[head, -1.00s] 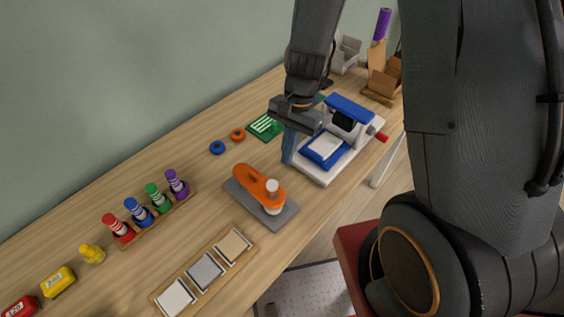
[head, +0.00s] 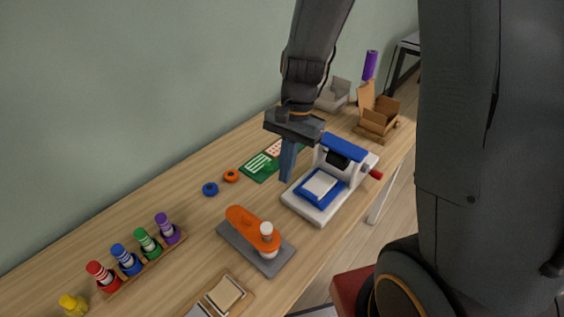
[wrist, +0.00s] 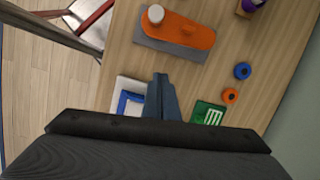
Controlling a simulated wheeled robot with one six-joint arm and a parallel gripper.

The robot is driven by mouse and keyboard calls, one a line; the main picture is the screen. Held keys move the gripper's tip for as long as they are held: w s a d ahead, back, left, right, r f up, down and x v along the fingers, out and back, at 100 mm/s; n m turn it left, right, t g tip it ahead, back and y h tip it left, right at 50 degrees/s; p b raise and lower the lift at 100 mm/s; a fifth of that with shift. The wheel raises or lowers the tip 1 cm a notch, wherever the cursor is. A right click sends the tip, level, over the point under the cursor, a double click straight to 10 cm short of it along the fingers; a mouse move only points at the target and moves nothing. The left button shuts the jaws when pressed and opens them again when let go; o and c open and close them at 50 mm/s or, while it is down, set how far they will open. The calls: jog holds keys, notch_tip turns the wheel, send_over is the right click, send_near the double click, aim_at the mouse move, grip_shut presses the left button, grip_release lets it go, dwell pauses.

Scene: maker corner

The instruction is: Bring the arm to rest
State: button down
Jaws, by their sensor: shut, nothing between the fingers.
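My gripper (head: 288,162) hangs over the workbench with its blue-grey fingers pointing down, shut and empty. In the head view it is just left of a white and blue press-like device (head: 320,190) with a red knob, and in front of a green card (head: 262,163). In the wrist view the closed fingers (wrist: 161,98) show between the white and blue device (wrist: 130,100) and the green card (wrist: 207,113). My arm and wrist hide part of the bench in both views.
An orange tool on a grey plate (head: 255,247) lies nearby. Blue (head: 210,189) and orange (head: 231,176) rings lie behind it. A rack of coloured bottles (head: 147,262) stands left. A cardboard box (head: 377,122) stands at the far end. A red-seated stool (head: 350,290) is beside the bench.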

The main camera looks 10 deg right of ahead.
jog(key=s+d+r+n+t+h+b, duration=0.2)
jog(key=d+n, duration=0.4)
jog(key=n, duration=0.3)
jog(key=shift+s+r+t, duration=0.55)
jog(key=shift+s+t, duration=0.15)
jog(key=shift+s, duration=0.6)
